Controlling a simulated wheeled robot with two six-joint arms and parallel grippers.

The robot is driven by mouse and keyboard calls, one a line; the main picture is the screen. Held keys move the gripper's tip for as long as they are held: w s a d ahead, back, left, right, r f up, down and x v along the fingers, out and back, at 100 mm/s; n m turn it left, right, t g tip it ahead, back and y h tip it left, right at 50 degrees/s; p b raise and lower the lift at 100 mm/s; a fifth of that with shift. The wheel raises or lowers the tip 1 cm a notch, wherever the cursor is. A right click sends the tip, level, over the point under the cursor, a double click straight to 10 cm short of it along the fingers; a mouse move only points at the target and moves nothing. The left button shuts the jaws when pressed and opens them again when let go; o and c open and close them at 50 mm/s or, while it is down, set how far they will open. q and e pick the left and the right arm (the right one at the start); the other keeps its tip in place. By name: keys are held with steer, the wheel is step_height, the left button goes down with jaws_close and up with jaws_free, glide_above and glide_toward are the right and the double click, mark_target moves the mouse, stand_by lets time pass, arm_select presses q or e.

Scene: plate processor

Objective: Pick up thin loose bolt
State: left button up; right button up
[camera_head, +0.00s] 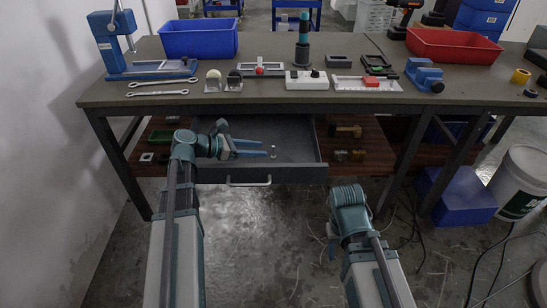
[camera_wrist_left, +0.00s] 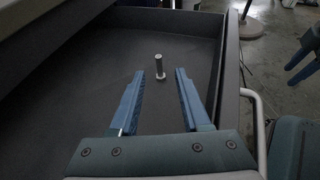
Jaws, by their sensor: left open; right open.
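A thin bolt (camera_wrist_left: 159,66) stands upright on its head on the floor of the open drawer (camera_wrist_left: 105,62). In the head view the bolt (camera_head: 273,151) is a small pale upright piece just right of my left gripper's tips. My left gripper (camera_head: 265,149) is inside the drawer, open, with its blue fingers pointing right. In the left wrist view the bolt is beyond the fingertips (camera_wrist_left: 160,72), roughly centred between them, with nothing held. My right gripper (camera_head: 331,240) hangs low in front of the bench, right of the drawer; its fingers are partly hidden.
The drawer's front wall with its handle (camera_head: 248,183) is close to my left gripper. The workbench (camera_head: 255,93) above carries a blue bin (camera_head: 199,38), a red bin (camera_head: 452,46), wrenches and fixtures. A lower shelf (camera_head: 365,160) holds small parts. Floor in front is clear.

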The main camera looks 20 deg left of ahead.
mark_target(281, 155)
arm_select(q)
steer(key=shift+b+x, duration=0.55)
steer(key=shift+x, duration=1.7)
steer(key=b+x, duration=0.2)
steer(key=x, duration=0.2)
steer(key=shift+w+f, duration=0.15)
steer(key=shift+f, duration=0.15)
steer(key=shift+w+d, duration=0.2)
steer(key=shift+d, duration=0.2)
jaws_close()
